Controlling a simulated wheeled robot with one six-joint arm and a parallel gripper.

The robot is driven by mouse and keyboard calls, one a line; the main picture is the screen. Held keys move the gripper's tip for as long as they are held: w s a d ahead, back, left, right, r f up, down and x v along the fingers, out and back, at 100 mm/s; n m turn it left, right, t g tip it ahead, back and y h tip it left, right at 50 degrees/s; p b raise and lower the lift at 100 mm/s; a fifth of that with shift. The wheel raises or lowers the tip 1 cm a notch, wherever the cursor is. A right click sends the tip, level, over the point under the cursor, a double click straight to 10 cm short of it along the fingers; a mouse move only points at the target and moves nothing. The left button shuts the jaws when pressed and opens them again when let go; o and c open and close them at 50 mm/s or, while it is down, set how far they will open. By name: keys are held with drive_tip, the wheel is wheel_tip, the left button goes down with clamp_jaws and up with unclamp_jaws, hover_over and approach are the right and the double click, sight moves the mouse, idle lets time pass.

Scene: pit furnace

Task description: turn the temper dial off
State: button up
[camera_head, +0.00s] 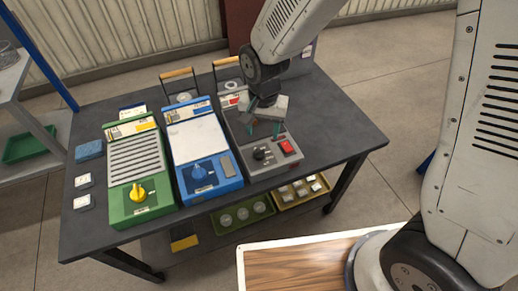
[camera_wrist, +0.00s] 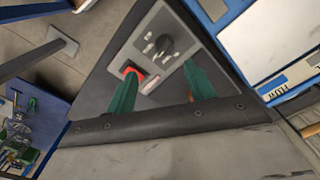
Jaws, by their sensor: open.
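Three units with dials stand on the dark table. The grey unit (camera_head: 262,170) has a black dial (camera_head: 262,153) and a red switch (camera_head: 287,146). The blue unit (camera_head: 223,190) has a blue dial (camera_head: 200,172), and the green unit (camera_head: 122,215) has a yellow dial (camera_head: 137,192). Their labels are too small to read, so I cannot tell which is the temper dial. My gripper (camera_head: 262,128) is open above the grey unit, its teal fingers apart. In the wrist view the black dial (camera_wrist: 165,43) lies just beyond the fingertips, near the red switch (camera_wrist: 132,70).
The table (camera_head: 330,130) is clear to the right of the grey unit. Wooden-handled racks (camera_head: 178,74) stand behind the units. A blue block (camera_head: 89,150) and two small pale boxes (camera_head: 84,202) lie at the left. Trays (camera_head: 240,218) sit on the lower shelf.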

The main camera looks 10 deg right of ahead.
sight(259, 151)
drive_tip(key=shift+a+f, duration=0.25)
drive_tip(key=shift+f, duration=0.3)
drive_tip(key=shift+a+f, duration=0.25)
drive_tip(key=shift+f, duration=0.25)
wheel_tip(259, 151, down, 7)
drive_tip(key=shift+f, duration=0.15)
drive_tip(key=c, duration=1)
drive_tip(key=shift+o, duration=0.2)
